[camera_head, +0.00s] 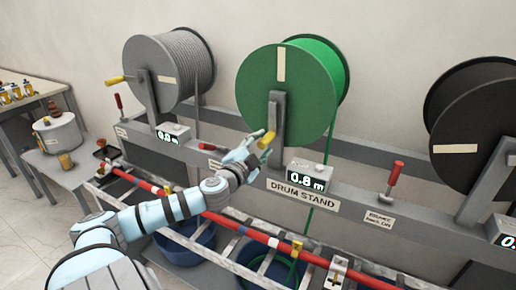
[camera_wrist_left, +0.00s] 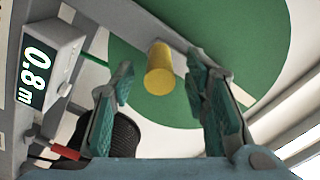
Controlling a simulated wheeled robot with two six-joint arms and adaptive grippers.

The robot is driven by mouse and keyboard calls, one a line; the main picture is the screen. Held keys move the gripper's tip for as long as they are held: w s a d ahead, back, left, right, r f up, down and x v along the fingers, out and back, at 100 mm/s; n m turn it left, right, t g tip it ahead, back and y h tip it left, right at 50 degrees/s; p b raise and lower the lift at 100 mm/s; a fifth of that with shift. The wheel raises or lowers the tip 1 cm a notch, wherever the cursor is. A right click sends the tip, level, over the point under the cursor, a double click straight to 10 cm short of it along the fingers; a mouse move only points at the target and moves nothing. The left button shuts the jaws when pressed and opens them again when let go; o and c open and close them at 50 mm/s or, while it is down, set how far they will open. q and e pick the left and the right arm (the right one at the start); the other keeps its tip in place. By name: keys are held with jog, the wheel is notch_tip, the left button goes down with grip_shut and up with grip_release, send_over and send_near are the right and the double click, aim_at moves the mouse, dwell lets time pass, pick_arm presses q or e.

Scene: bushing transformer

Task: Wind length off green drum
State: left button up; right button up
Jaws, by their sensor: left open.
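The green drum (camera_head: 262,95) sits on the drum stand in the middle, with green cable wound on it and a strand hanging below. Its yellow crank handle (camera_head: 266,143) sticks out low on the near face; in the left wrist view the handle (camera_wrist_left: 160,68) lies between and beyond the fingers. The counter (camera_head: 309,178) below reads 0.8 m, and also shows in the left wrist view (camera_wrist_left: 42,72). My left gripper (camera_head: 258,139) is open at the handle, fingers on either side; contact cannot be told. My right gripper is not in view.
A grey cable drum (camera_head: 150,75) stands left and a black drum (camera_head: 480,130) right. Red-handled levers (camera_head: 396,173) rise from the stand. A red pole (camera_head: 225,222) crosses in front, above blue tubs (camera_head: 185,240). A side table (camera_head: 70,165) stands left.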

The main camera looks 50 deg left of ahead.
pick_arm(q)
jog(key=v, duration=0.3)
jog(key=shift+s+a, duration=0.1)
jog(key=shift+s+d, duration=0.25)
jog(key=shift+s, duration=0.15)
jog(key=shift+w, duration=0.1)
